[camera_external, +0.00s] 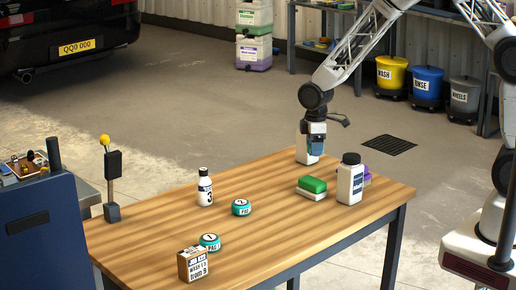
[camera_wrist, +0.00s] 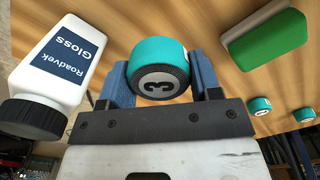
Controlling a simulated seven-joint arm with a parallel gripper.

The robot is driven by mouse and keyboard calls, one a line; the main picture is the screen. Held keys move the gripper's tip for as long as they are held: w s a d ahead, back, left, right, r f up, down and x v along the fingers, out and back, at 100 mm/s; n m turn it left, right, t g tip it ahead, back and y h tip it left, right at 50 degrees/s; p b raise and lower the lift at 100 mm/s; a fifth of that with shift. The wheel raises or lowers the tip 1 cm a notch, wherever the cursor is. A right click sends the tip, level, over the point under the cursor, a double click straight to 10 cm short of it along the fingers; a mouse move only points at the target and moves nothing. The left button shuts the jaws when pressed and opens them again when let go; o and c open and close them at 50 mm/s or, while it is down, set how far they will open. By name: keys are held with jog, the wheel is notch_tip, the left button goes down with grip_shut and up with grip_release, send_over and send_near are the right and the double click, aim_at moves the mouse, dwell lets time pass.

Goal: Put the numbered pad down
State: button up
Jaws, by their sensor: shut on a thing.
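My gripper (camera_wrist: 165,90) is shut on a teal round pad (camera_wrist: 158,60). Its dark face, marked 3, is turned towards the wrist camera, with a blue finger on either side. In the external view my gripper (camera_external: 315,135) is over the far edge of the wooden table (camera_external: 150,240), and I cannot make out the held pad there. Whether the pad touches the table is unclear. Two other teal pads stand on the table: pad 2 (camera_external: 241,207) near the middle and pad 1 (camera_external: 210,242) closer to the front.
A large white bottle (camera_external: 350,184) and a green-topped block (camera_external: 312,185) stand near my gripper. A small white bottle (camera_external: 205,187) and a labelled box (camera_external: 193,264) are farther left. The tabletop between pad 2 and the green block is clear.

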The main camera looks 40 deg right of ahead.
jog(key=shift+f, duration=1.95)
jog(key=shift+f, duration=1.9)
jog(key=shift+f, duration=0.1)
jog(key=o, duration=0.9)
notch_tip(320, 180, up, 12)
jog(key=shift+r, duration=0.15)
